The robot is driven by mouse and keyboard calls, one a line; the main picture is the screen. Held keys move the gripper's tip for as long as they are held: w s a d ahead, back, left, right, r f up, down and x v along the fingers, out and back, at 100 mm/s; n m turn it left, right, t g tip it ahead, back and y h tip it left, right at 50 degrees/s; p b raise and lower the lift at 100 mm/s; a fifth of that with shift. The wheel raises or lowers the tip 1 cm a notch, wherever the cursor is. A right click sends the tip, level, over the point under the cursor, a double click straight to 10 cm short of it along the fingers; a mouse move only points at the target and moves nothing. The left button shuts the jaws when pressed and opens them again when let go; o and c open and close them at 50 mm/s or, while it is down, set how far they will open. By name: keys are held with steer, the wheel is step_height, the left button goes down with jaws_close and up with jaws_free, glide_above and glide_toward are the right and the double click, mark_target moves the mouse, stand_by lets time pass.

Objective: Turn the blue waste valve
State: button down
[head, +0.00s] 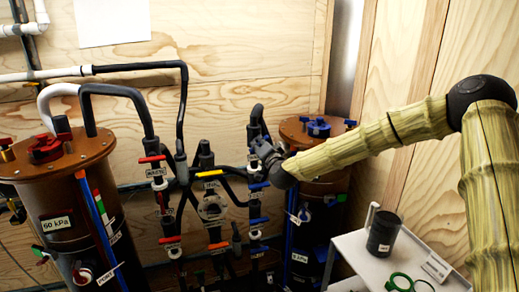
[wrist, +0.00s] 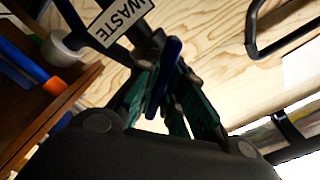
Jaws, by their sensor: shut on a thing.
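The blue waste valve handle (wrist: 166,72) stands between my fingers in the wrist view. A white tag reading WASTE (wrist: 122,18) hangs just beside it at the upper left. My gripper (wrist: 160,92) is shut on the blue handle, with a dark green finger pad on each side. In the head view my gripper (head: 262,150) reaches in from the right to the upper part of the right-hand pipe column. There my gripper and wrist largely hide the waste valve.
Other blue handles (head: 259,221) sit lower on the same column. Red-handled valves (head: 152,159) line the pipe to the left. Brown-topped tanks stand at left (head: 58,160) and behind my forearm (head: 300,130). A white cart (head: 350,246) with a black cup (head: 383,232) stands at lower right.

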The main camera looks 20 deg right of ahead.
steer(key=n+b, duration=0.1)
steer(key=n, duration=0.2)
steer(key=n+b, duration=0.1)
steer(key=n, duration=0.1)
steer(key=shift+f+n, duration=0.2)
steer(key=shift+n, duration=0.2)
steer(key=n+b, duration=0.2)
steer(key=n, duration=0.2)
steer(key=shift+n+b, duration=0.4)
steer(key=shift+s, duration=0.1)
steer(key=c, duration=1.5)
jaws_free()
steer(key=shift+r, duration=0.15)
steer(key=s, duration=1.2)
steer(key=shift+d, duration=0.25)
